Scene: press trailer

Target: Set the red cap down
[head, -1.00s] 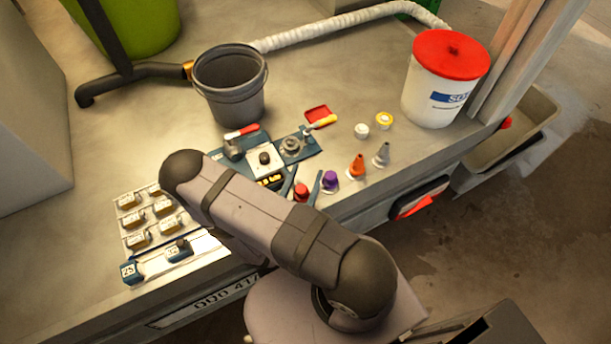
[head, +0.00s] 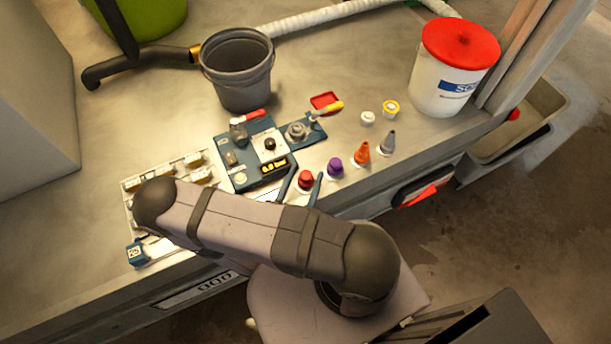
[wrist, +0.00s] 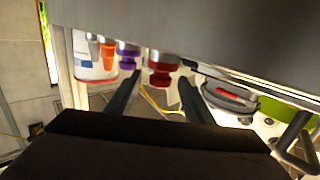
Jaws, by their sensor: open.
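The red cap (head: 305,178) stands on a pale round base near the bench's front edge in the head view. It also shows in the wrist view (wrist: 160,72), where the picture is upside down. My gripper (head: 306,174) is open, with one dark finger on each side of the cap. In the wrist view my gripper (wrist: 160,80) has a gap between its fingertips and the cap lies at or just beyond them. I cannot tell whether a finger touches it.
A purple cap (head: 335,167), an orange cone (head: 362,152) and a grey cone (head: 387,143) stand in a row to the right. A blue device (head: 227,181) lies to the left. A grey bucket (head: 238,85) and a red-lidded white bucket (head: 437,90) stand behind.

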